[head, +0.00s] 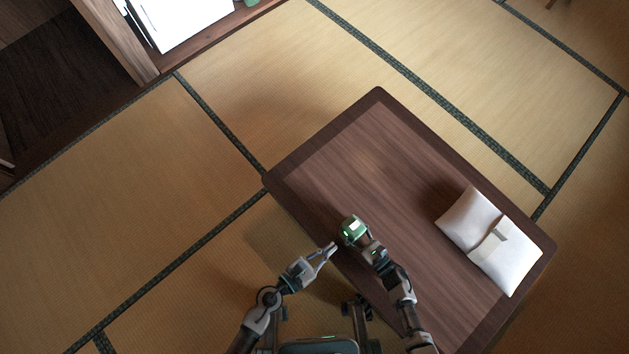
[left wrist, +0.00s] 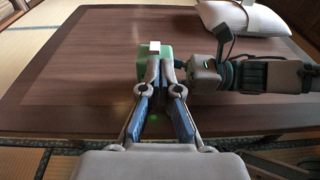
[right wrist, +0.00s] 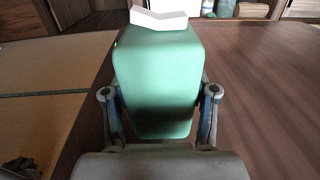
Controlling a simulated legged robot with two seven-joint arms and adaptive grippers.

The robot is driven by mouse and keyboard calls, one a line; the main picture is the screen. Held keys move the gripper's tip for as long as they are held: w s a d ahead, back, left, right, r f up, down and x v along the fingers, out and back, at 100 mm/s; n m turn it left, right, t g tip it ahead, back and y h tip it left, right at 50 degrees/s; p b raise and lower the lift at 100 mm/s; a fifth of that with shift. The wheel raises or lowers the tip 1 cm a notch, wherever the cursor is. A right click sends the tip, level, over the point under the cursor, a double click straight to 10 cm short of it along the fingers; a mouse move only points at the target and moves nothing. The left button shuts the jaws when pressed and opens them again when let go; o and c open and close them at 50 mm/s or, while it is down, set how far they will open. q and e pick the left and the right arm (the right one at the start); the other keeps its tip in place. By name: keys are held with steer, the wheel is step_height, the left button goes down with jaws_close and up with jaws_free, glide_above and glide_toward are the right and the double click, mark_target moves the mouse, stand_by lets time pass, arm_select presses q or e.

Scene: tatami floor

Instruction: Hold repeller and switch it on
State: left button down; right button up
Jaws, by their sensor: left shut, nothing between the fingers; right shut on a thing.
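The repeller (head: 354,228) is a green, rounded box with a white piece on top. My right gripper (head: 363,243) is shut on it and holds it over the near left edge of the table. In the right wrist view the repeller (right wrist: 158,85) fills the space between the fingers, with a small bright green spot at its upper left edge. My left gripper (head: 332,248) is shut and empty, just left of the repeller. In the left wrist view its fingertips (left wrist: 161,68) overlap the repeller's green side (left wrist: 143,65); I cannot tell whether they touch it.
The dark wooden table (head: 365,150) is mostly bare. A white cushion-like object (head: 488,240) lies at its right end. Tatami floor (head: 130,190) is open to the left. A wooden cabinet with a white item (head: 185,20) stands at the upper left.

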arm_select(q)
steer(key=s+a+r, duration=0.1)
steer(key=s+a, duration=0.1)
steer(key=s+a+r, duration=0.1)
steer(key=a, duration=0.1)
steer(key=shift+a+r, duration=0.1)
steer(key=shift+r, duration=0.25)
arm_select(e)
steer(key=o, duration=1.3)
steer(key=shift+o, duration=0.2)
